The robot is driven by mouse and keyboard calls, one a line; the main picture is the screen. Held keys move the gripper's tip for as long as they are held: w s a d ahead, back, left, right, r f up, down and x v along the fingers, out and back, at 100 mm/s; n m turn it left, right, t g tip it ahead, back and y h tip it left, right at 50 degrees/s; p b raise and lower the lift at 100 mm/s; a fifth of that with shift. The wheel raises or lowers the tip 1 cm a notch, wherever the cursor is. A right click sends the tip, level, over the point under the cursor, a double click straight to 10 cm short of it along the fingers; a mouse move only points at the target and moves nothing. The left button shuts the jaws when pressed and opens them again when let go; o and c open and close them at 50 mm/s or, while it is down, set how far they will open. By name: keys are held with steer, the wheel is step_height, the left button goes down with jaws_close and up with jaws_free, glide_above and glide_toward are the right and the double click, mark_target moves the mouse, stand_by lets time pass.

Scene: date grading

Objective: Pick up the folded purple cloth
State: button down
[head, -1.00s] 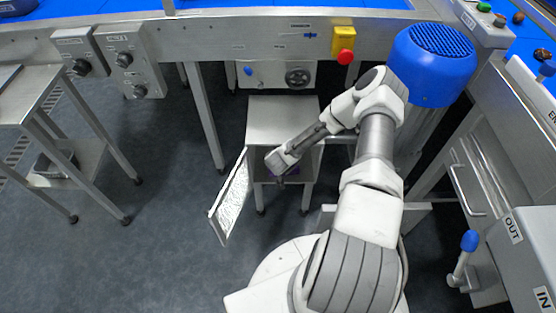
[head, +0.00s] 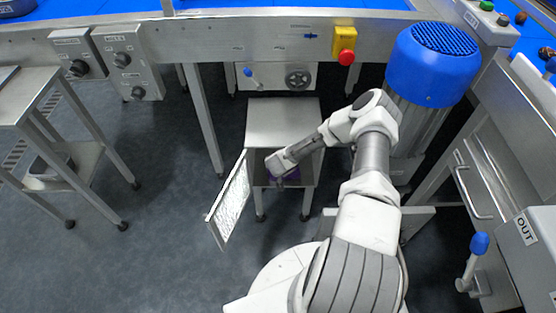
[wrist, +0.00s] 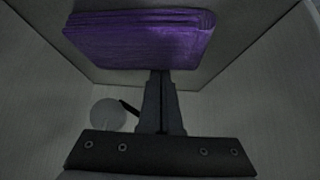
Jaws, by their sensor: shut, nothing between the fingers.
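The folded purple cloth (wrist: 140,40) lies in layers inside the small steel cabinet (head: 284,125), filling the upper middle of the wrist view. A sliver of purple (head: 293,176) shows in the head view behind my gripper (head: 279,170), which is at the cabinet's open front. In the wrist view my gripper (wrist: 161,74) has its two dark fingers together and empty. Their tips reach the cloth's near edge in the picture; I cannot tell whether they touch it.
The cabinet's white door (head: 231,204) stands open on the left. Steel cabinet walls enclose the cloth. A pale round disc (wrist: 108,115) shows left of the fingers. A conveyor frame (head: 240,40) is above and behind the cabinet, and a blue motor (head: 436,65) stands at right.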

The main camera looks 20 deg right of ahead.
steer(key=shift+s+a+p, duration=0.4)
steer(key=shift+s+a, duration=0.1)
steer(key=shift+s+a+p, duration=0.2)
steer(key=shift+s+p, duration=0.2)
steer(key=shift+s, duration=0.45)
steer(key=shift+s+a+p, duration=0.15)
steer(key=shift+s+p, duration=0.2)
steer(key=shift+s, duration=0.45)
steer(key=shift+r, duration=0.15)
